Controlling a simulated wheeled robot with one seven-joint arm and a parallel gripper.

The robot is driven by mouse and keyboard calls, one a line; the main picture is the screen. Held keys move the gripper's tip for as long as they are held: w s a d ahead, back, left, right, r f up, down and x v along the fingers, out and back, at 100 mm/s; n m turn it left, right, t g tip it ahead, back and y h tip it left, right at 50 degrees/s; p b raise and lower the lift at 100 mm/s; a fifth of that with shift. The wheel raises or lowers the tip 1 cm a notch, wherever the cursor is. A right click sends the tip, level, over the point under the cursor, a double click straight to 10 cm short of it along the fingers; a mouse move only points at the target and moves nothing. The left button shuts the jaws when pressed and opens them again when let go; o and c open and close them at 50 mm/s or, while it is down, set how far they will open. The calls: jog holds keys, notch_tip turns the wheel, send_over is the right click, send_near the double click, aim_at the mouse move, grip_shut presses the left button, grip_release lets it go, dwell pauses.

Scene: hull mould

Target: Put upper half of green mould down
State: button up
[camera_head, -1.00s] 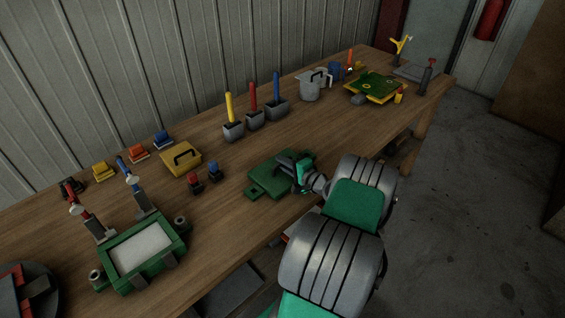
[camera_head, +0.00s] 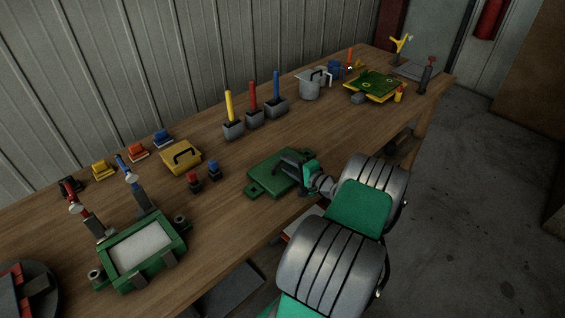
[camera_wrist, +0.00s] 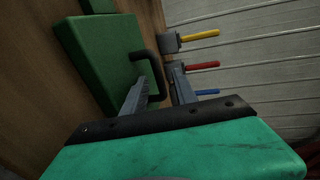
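The upper half of the green mould (camera_head: 268,174) is a flat green slab with a tab at its end. It lies on the workbench near the front edge. In the wrist view the green slab (camera_wrist: 105,60) fills the left, with a dark bar handle (camera_wrist: 150,62) standing from its face. My gripper (camera_head: 288,158) is just above the slab's right side. In the wrist view the two fingers of my gripper (camera_wrist: 158,82) are apart, with the handle just ahead of and partly between them. Contact with the handle cannot be told.
The wooden bench (camera_head: 225,215) has a green-framed tray (camera_head: 140,250) with clamps at left. A yellow handled block (camera_head: 181,158), red and blue knobs (camera_head: 204,174), and grey holders with coloured sticks (camera_head: 254,117) stand behind the slab. A yellow-green mould (camera_head: 374,86) sits far right.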

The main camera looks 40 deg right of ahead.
aim_at(274, 190)
jog(key=v, duration=0.9)
jog(key=shift+b, duration=0.35)
jog(key=w+a+n+g+y, duration=0.1)
jog(key=w+a, duration=0.1)
jog(key=w+a+n+g+y, duration=0.1)
jog(key=w+a+n, duration=0.1)
jog(key=a, duration=0.1)
jog(key=w+a+n+g+y, duration=0.1)
jog(key=w+a+n, duration=0.1)
jog(key=a, duration=0.1)
jog(key=shift+w+a+r, duration=0.15)
jog(key=shift+w+r, duration=0.05)
jog(key=shift+r, duration=0.1)
jog(key=w+a+r+n+g, duration=0.25)
jog(key=a+n+g, duration=0.3)
jog(key=a, duration=0.65)
jog(key=s+a+r+n+g+h, duration=0.1)
jog(key=s+a+r+n+g, duration=0.1)
jog(key=s+a, duration=0.4)
jog(key=s+a+r+n+g+h, duration=0.1)
jog(key=s+a+r+n, duration=0.3)
jog(key=a, duration=0.6)
jog(key=s+n, duration=0.2)
jog(key=s, duration=0.1)
jog(key=shift+s+r+g+h, duration=0.2)
jog(key=shift+s+g+h, duration=0.15)
jog(key=shift+h, duration=0.05)
